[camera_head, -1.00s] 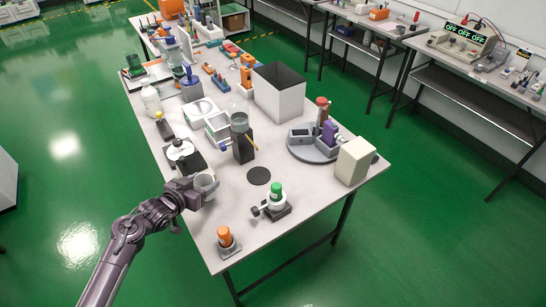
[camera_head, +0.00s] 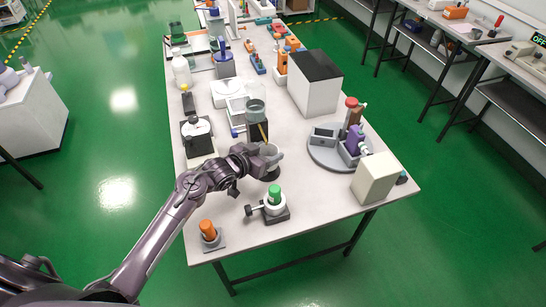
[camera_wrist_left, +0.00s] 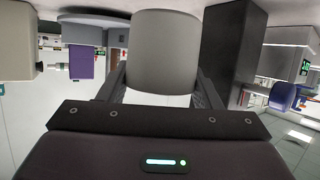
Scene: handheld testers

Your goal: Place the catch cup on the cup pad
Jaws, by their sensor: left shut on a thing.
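The catch cup is a grey cylinder (camera_head: 270,157) at the end of my left arm in the head view. It fills the top middle of the left wrist view (camera_wrist_left: 164,50). My left gripper (camera_head: 262,158) is shut on the cup, with one finger on each side (camera_wrist_left: 162,92). The cup pad is a dark round disc (camera_head: 270,176) on the table, partly hidden by the gripper and cup. The cup is over or very near the pad; I cannot tell whether they touch. My right gripper is not in view.
A dark stand with a clear vessel (camera_head: 257,122) is just behind the cup. A green-capped fixture (camera_head: 275,203) is in front. A grey round tray (camera_head: 322,160) stands to the right, and a cream box (camera_head: 375,179) beyond it. An orange-topped piece (camera_head: 208,231) is near the front edge.

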